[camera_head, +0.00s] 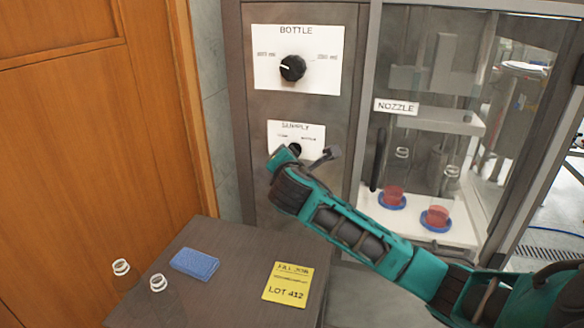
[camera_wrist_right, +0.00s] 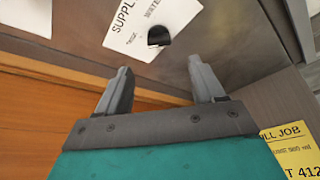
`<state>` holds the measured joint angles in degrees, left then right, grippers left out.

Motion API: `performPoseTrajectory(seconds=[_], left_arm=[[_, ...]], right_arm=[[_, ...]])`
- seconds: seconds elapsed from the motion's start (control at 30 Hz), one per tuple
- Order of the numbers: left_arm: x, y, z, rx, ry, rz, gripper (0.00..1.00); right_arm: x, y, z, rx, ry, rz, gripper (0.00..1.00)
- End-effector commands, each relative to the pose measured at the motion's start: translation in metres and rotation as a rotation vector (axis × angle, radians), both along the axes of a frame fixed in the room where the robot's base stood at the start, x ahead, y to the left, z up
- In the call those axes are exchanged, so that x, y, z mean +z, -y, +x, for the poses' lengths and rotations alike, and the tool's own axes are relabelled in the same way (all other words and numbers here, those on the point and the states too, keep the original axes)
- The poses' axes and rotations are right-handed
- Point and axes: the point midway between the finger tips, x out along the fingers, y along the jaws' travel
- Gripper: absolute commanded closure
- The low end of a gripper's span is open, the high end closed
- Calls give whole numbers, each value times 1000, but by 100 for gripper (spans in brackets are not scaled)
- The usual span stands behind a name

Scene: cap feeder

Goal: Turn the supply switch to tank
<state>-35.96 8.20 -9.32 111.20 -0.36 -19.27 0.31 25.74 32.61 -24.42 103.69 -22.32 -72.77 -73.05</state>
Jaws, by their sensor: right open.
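The supply switch (camera_head: 295,149) is a small black knob on a white SUPPLY plate (camera_head: 308,130), low on the grey cabinet panel. My right gripper (camera_head: 308,158) is in front of it and hides part of the knob and plate. In the right wrist view the knob (camera_wrist_right: 158,36) shows beyond the fingertips, and the open, empty right gripper (camera_wrist_right: 160,75) has its two fingers apart, with no contact seen. The plate's small labels are hard to read, and I cannot tell which way the knob points. My left gripper is out of view.
A larger BOTTLE knob (camera_head: 292,67) is above the supply switch. A glass-fronted NOZZLE bay (camera_head: 440,120) at right holds bottles with red liquid.

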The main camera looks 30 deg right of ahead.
Motion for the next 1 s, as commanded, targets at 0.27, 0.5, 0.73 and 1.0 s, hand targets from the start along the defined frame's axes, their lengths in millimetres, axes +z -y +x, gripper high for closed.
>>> performPoseTrajectory(seconds=[0.27, 0.5, 0.73, 1.0], left_arm=[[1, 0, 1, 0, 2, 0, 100], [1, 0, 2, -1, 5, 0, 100], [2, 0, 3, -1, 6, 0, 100], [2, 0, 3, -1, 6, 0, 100]], right_arm=[[10, -20, -30, 2, 1, -1, 32], [12, -24, -36, 0, -1, -1, 32], [12, -23, -35, 0, -1, -1, 32], [12, -23, -35, 0, -1, -1, 32]])
